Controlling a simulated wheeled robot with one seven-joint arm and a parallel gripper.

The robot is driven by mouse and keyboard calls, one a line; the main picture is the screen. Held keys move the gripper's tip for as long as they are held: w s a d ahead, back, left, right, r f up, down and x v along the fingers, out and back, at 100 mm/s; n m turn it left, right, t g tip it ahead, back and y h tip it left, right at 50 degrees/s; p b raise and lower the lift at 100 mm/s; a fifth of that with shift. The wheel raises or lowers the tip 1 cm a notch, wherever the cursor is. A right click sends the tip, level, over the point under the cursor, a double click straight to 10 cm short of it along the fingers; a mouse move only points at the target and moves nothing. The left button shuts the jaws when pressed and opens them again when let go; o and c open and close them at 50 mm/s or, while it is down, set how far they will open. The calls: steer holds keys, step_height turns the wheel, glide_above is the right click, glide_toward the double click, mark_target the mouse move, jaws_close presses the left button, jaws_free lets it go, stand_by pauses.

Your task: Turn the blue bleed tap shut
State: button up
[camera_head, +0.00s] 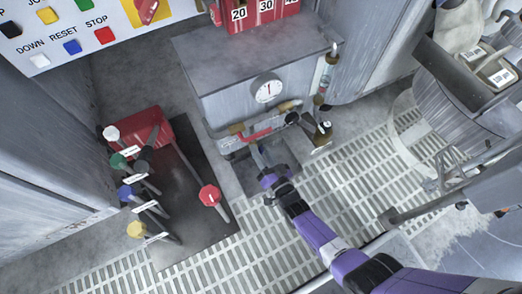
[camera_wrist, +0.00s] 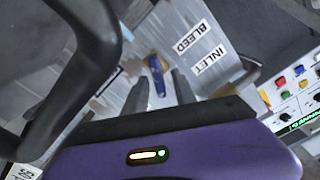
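The blue bleed tap (camera_wrist: 157,78) shows in the wrist view as a blue lever with a brass-coloured piece at its far end. BLEED and INLET labels (camera_wrist: 208,60) are on the pale panel to its right. My gripper (camera_wrist: 160,74) is open, with a dark finger on each side of the blue lever; I cannot tell whether either finger touches it. In the head view my gripper (camera_head: 259,155) reaches in just below a pipe with a red lever (camera_head: 257,134). I cannot make out the blue tap there.
A round gauge (camera_head: 267,88) is on the grey cabinet above the pipe. At left, a dark plate (camera_head: 190,235) carries levers with coloured knobs, including a red one (camera_head: 210,195). A slatted floor grate (camera_head: 340,190) surrounds the area. A grey bucket-like vessel (camera_head: 455,95) is at right.

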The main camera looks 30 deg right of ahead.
mark_target(263, 150)
steer(key=s+p, duration=0.2)
steer(key=s, duration=0.5)
steer(key=shift+s+p, duration=0.3)
steer(key=shift+s, duration=0.1)
steer(key=w+d+f+g+h+p, duration=0.1)
steer(key=w+d+f+g+p, duration=0.25)
steer(key=d+g, duration=0.4)
steer(key=a+r+n+g+y+p, duration=0.1)
steer(key=r+g+y, duration=0.1)
steer(key=r, duration=0.1)
steer(key=w+a+r+n+g+y+p, duration=0.1)
steer(key=r+n+g+y, duration=0.1)
steer(key=r, duration=0.1)
steer(key=a+r+n+g+y+p, duration=0.1)
steer(key=a+r+g+y, duration=0.1)
steer(key=r, duration=0.1)
steer(key=shift+w+a+n+y, duration=0.1)
steer(key=shift+w+n+y, duration=0.3)
steer(key=b+x, duration=0.4)
steer(key=x, duration=0.3)
steer(key=shift+w+a+f, duration=0.1)
steer(key=shift+w+f, duration=0.05)
steer(key=shift+f, duration=0.05)
